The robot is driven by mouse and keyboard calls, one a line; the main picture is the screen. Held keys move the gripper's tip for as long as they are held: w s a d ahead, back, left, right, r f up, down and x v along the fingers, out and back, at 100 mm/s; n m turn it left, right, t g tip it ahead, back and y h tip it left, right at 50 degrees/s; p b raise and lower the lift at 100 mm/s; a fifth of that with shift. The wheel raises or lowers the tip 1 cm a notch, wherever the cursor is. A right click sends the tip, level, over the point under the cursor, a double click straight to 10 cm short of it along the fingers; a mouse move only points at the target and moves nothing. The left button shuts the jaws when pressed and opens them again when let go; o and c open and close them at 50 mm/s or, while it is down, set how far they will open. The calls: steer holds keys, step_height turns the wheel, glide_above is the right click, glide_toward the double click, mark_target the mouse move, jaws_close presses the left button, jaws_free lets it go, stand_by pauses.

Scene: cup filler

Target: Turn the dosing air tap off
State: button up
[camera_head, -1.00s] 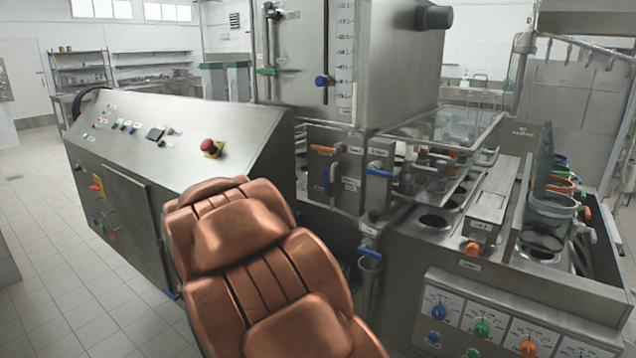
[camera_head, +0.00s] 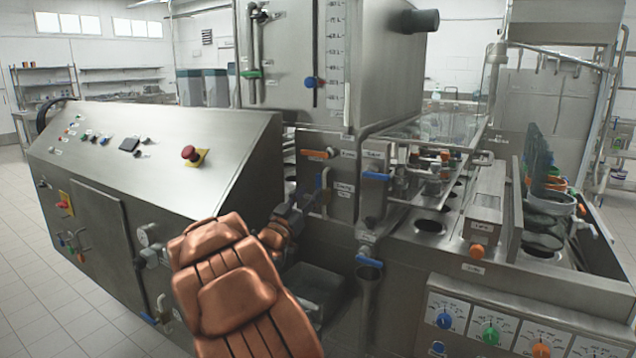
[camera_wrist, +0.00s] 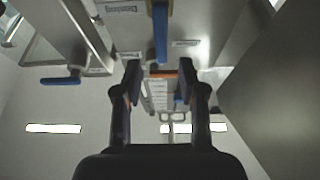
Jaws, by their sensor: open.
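In the wrist view, which looks upside down, this blue handle (camera_wrist: 160,32) is just past the fingers, near the picture's top middle. My gripper (camera_wrist: 160,70) is open and empty, its two dark fingers spread below the handle in that view and not around it. In the head view my dark gripper (camera_head: 294,207) points at the panel, left of the handle, partly hidden by my copper-coloured arm.
A tap with an orange handle lying level (camera_head: 316,154) is just above. Another level blue handle (camera_head: 376,175) is to the right, and a blue-handled valve (camera_head: 369,262) is lower down. The control cabinet with a red button (camera_head: 190,153) stands left. A steel tray is under my gripper.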

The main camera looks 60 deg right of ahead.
mark_target(317, 182)
steer(key=shift+p+x, duration=0.3)
steer(key=shift+x, duration=2.8)
steer(key=shift+w, duration=0.1)
steer(key=shift+c, duration=0.4)
jaws_close()
